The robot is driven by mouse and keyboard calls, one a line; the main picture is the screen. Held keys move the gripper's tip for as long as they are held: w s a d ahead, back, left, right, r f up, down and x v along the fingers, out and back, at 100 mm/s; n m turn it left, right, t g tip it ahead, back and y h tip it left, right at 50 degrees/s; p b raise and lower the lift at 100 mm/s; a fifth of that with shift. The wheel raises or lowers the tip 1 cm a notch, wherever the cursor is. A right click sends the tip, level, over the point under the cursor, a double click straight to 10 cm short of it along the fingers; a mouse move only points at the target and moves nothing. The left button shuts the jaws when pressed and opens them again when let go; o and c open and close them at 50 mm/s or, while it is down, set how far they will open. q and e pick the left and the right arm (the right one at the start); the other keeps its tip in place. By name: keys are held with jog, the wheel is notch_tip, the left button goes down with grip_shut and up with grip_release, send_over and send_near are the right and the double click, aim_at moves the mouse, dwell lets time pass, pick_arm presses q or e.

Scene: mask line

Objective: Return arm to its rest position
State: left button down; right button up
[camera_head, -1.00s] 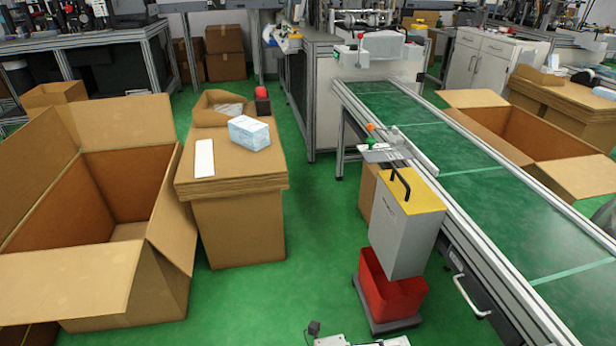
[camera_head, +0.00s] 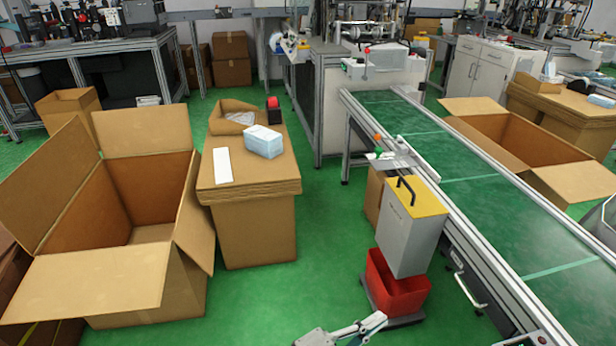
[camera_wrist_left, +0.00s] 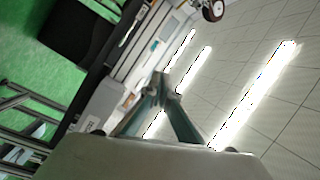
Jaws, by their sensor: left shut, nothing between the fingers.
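My left gripper (camera_head: 374,322) shows at the bottom edge of the head view, in front of the red bin and over the green floor. Its fingers are together and hold nothing. In the left wrist view the two fingertips (camera_wrist_left: 160,88) meet at a point, with ceiling lights and a tilted view of the room behind them. Most of my left arm is below the head view's frame. My right gripper does not show clearly in any view.
A red bin (camera_head: 395,290) stands below a grey box with a yellow top (camera_head: 413,225), beside the green conveyor (camera_head: 480,180). A large open carton (camera_head: 90,285) is at the left. A carton stack (camera_head: 250,225) carries a blue-white pack (camera_head: 263,142). Green floor (camera_head: 325,240) lies clear between.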

pick_arm(q)
jog(key=s+a+r+n+t+y+p, duration=0.2)
jog(key=a+n+y+p, duration=0.2)
jog(key=a+n, duration=0.3)
jog(key=s+a+r+n+t+y+p, duration=0.1)
jog(key=s+a+n+t+y+p, duration=0.25)
jog(key=a, duration=0.55)
jog(key=s+a+f+n+g+y+p, duration=0.2)
jog(key=s+a+n, duration=0.3)
jog(key=s+a, duration=0.3)
jog(key=s+a+f+n+g+y+p, duration=0.1)
jog(key=s+a+n+g+y+p, duration=0.1)
jog(key=s+a, duration=0.6)
jog(key=a+n+y+p, duration=0.1)
jog(key=a+n+y, duration=0.1)
jog(key=shift+s+a+f+n+p, duration=0.15)
jog(key=shift+a+f+n+p, duration=0.05)
jog(key=shift+f+n+p, duration=0.2)
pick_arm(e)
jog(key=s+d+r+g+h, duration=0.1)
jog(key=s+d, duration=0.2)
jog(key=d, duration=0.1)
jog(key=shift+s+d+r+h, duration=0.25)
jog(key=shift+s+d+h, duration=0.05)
pick_arm(q)
jog(key=shift+g, duration=0.25)
